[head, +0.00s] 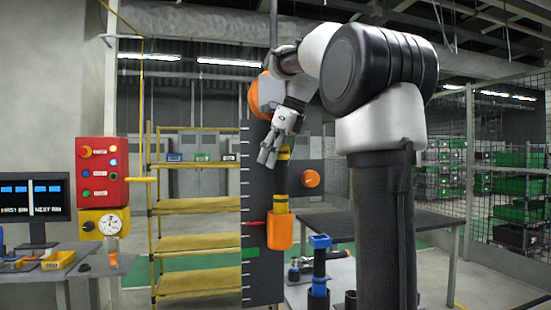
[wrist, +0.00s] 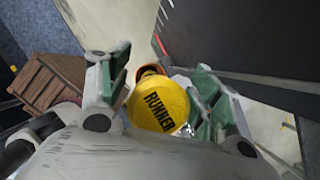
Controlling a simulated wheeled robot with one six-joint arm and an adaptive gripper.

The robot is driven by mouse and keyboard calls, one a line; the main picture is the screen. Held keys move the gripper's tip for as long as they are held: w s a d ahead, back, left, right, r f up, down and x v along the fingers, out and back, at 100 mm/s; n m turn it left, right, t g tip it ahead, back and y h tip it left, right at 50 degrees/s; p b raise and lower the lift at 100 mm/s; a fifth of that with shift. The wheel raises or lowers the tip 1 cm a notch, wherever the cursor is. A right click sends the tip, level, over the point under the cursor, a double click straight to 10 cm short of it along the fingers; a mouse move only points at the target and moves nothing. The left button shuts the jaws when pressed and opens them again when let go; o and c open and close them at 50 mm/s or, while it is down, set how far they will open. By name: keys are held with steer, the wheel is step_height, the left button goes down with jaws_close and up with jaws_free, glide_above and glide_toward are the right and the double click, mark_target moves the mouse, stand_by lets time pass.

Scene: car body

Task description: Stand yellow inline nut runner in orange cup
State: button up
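The yellow inline nut runner (head: 281,178) stands upright in the orange cup (head: 280,232), with its dark-banded upper part above the rim. In the wrist view its round yellow end (wrist: 158,106), marked RUNNER, faces the camera. A bit of the orange cup's rim (wrist: 150,71) shows beyond it. My gripper (head: 267,160) is at the upper end of the runner, to its left in the head view. In the wrist view my gripper's fingers (wrist: 160,88) are spread on either side of the yellow end and look open. The runner's lower end is hidden inside the cup.
A dark upright panel (head: 258,275) with white marks stands close by the cup. A blue holder (head: 319,241) with a dark tool stands at the lower right, near a dark table (head: 420,224). A yellow shelf rack (head: 195,246) is behind, left.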

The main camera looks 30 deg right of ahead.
steer(key=shift+r, duration=0.1)
steer(key=v, duration=1.2)
